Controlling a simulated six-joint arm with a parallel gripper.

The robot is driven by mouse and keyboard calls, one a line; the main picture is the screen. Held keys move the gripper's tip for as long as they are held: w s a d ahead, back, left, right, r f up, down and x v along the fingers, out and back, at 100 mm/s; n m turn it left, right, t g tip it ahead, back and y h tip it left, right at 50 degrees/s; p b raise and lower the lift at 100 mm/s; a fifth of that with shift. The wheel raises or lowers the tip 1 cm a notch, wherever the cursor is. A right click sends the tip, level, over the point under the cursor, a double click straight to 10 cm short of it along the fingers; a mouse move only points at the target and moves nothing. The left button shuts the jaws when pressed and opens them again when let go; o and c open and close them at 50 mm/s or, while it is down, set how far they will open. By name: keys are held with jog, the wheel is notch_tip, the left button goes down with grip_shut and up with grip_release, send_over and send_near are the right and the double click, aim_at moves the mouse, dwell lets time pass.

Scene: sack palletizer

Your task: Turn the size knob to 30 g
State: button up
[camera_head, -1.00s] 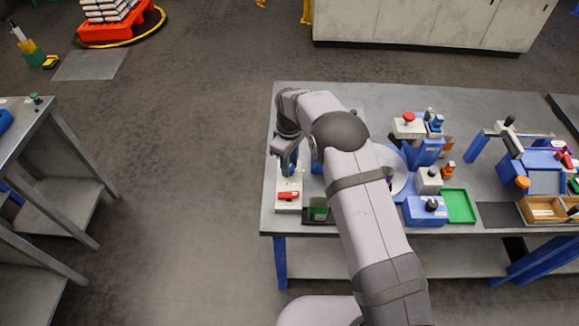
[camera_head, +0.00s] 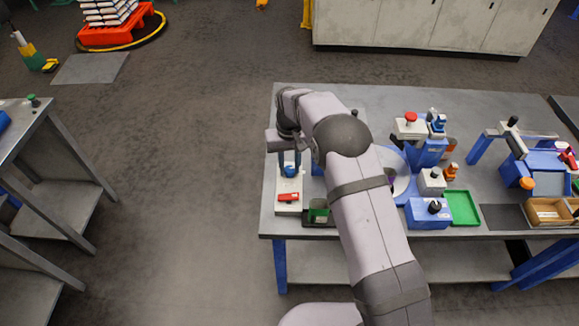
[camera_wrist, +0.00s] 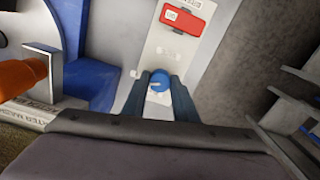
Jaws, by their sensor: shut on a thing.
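The size knob is a round blue knob (camera_head: 290,171) on a narrow white panel (camera_head: 287,210) at the left end of the table. The wrist view shows the knob (camera_wrist: 159,78) with a pale mark on its top. My gripper (camera_head: 289,168) points down at the panel, and in the wrist view my gripper (camera_wrist: 158,92) has one dark finger on each side of the knob, shut on it. The scale figures around the knob are too small to read or are hidden by the fingers, so I cannot tell the setting.
A red labelled block (camera_wrist: 188,20) sits on the same panel, beyond the knob in the wrist view. A blue machine part with an orange piece (camera_wrist: 20,76) is close on the left there. More blue fixtures and a green tray (camera_head: 461,207) stand farther right on the table.

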aim_at(290, 168)
jog(key=shift+m, duration=0.4)
jog(key=o, duration=1.1)
jog(key=shift+c, duration=0.2)
notch_tip(290, 168, up, 7)
jog(key=shift+r+b, duration=0.2)
jog(key=shift+b, duration=0.85)
jog(key=shift+r, duration=0.1)
